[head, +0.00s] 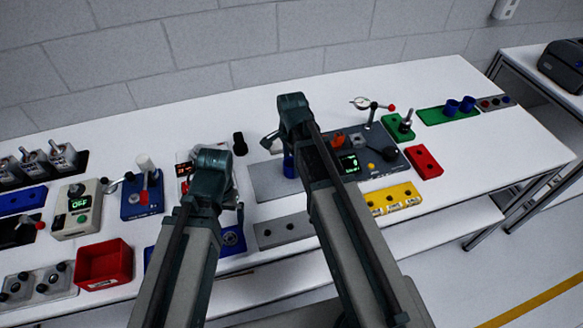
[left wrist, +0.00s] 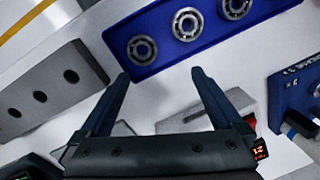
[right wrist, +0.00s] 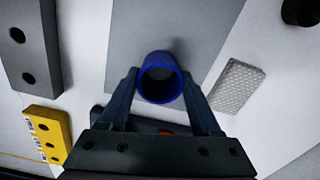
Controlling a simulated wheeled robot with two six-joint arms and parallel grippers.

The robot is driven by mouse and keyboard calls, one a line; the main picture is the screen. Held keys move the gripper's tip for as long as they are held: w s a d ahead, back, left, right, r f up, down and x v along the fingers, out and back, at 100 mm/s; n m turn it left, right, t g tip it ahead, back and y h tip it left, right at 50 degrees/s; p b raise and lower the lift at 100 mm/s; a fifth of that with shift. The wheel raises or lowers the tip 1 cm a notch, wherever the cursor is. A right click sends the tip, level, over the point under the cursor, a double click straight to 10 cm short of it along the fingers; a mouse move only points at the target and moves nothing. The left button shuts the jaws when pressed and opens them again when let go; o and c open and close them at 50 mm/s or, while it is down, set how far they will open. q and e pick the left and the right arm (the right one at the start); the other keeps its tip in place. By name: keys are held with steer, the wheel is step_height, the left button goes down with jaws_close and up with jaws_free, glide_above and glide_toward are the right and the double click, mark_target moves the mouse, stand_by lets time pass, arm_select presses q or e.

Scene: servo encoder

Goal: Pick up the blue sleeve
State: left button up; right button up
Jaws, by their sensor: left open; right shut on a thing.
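A blue sleeve (head: 289,165), a short hollow tube, stands over the grey plate (head: 262,183). In the right wrist view the sleeve (right wrist: 160,88) is between both fingers of my right gripper (right wrist: 160,82), which is shut on it with its open end facing the camera. I cannot tell whether it touches the plate. In the head view my right gripper (head: 291,125) hides part of the area around it. My left gripper (head: 213,172) is open and empty; in the left wrist view its fingers (left wrist: 160,78) are spread near a blue tray with bearings (left wrist: 205,45).
Two more blue tubes (head: 459,106) stand on a green plate at the right. A grey device with a display (head: 375,158), a red block (head: 424,161) and a yellow block (head: 393,198) are right of my right gripper. A red bin (head: 104,264) is at the front left.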

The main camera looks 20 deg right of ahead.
steer(key=c, duration=0.3)
arm_select(q)
steer(key=shift+r, duration=0.1)
arm_select(e)
steer(key=shift+r, duration=0.15)
arm_select(q)
steer(key=shift+r+p, duration=0.55)
steer(key=shift+p, duration=0.1)
arm_select(e)
steer(key=shift+r, duration=0.55)
step_height(320, 180, up, 3)
steer(key=p, duration=0.3)
arm_select(q)
step_height(320, 180, up, 4)
steer(key=shift+f+p, duration=0.15)
steer(key=shift+p, duration=0.2)
arm_select(e)
steer(key=s+d, duration=0.3)
steer(key=s, duration=0.1)
steer(key=s+d, duration=0.7)
steer(key=s, duration=0.1)
steer(key=shift+s+d+r, duration=0.1)
steer(key=shift+d+r, duration=0.1)
steer(key=shift+r, duration=0.1)
